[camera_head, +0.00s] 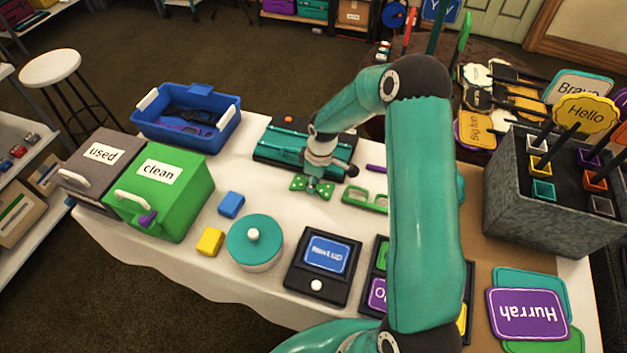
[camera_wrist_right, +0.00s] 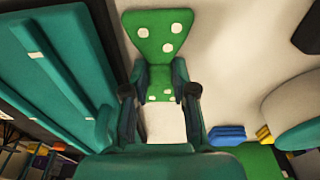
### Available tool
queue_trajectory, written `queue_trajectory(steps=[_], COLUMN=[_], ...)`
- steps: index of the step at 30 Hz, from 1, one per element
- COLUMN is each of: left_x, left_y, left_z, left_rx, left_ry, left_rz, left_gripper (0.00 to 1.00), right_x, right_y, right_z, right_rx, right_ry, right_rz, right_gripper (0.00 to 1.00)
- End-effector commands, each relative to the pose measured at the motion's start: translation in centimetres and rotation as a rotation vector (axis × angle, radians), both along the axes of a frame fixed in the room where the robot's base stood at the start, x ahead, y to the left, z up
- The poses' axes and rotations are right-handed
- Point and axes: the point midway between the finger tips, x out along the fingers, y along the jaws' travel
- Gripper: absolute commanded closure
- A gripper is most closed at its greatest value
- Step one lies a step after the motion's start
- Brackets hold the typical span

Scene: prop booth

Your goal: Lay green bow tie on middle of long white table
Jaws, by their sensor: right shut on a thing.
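The green bow tie (camera_head: 300,186) with white dots is at my right gripper (camera_head: 314,180), over the long white table (camera_head: 205,270). The gripper points down and is shut on the bow tie's narrow middle. In the right wrist view the bow tie (camera_wrist_right: 157,38) shows between the two fingers (camera_wrist_right: 160,92), one lobe reaching out beyond them. White tablecloth shows around it. I cannot tell whether the bow tie touches the cloth. My left gripper is not in view.
A teal case (camera_head: 275,150) lies just behind the gripper, green glasses (camera_head: 366,201) to its right. A blue block (camera_head: 231,204), yellow block (camera_head: 210,241), teal-lidded round box (camera_head: 254,245) and "Next up" stand (camera_head: 322,265) are in front. A blue bin (camera_head: 165,132) and green box (camera_head: 172,205) stand left.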

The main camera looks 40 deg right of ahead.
Motion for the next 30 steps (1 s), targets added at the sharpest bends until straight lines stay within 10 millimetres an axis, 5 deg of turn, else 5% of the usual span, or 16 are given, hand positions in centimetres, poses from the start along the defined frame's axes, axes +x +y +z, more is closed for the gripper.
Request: queue_trajectory(steps=[6, 7, 9, 22, 30], left_x=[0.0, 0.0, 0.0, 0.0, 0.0], left_y=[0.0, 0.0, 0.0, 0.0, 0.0], left_z=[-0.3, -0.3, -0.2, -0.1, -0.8], left_rx=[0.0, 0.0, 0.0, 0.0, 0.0], left_ry=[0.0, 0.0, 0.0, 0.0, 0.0], left_rz=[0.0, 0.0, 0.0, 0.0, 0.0], left_gripper=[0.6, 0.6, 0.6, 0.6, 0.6], right_x=[0.0, 0.0, 0.0, 0.0, -0.4], right_y=[0.0, 0.0, 0.0, -0.1, -0.3], right_z=[-0.3, -0.2, -0.1, 0.7, 5.2], right_rx=[0.0, 0.0, 0.0, -0.002, -0.003], right_ry=[0.0, 0.0, 0.0, -0.003, -0.007], right_rz=[0.0, 0.0, 0.0, 0.0, 0.001], right_gripper=[0.95, 0.71, 0.64, 0.64, 0.64])
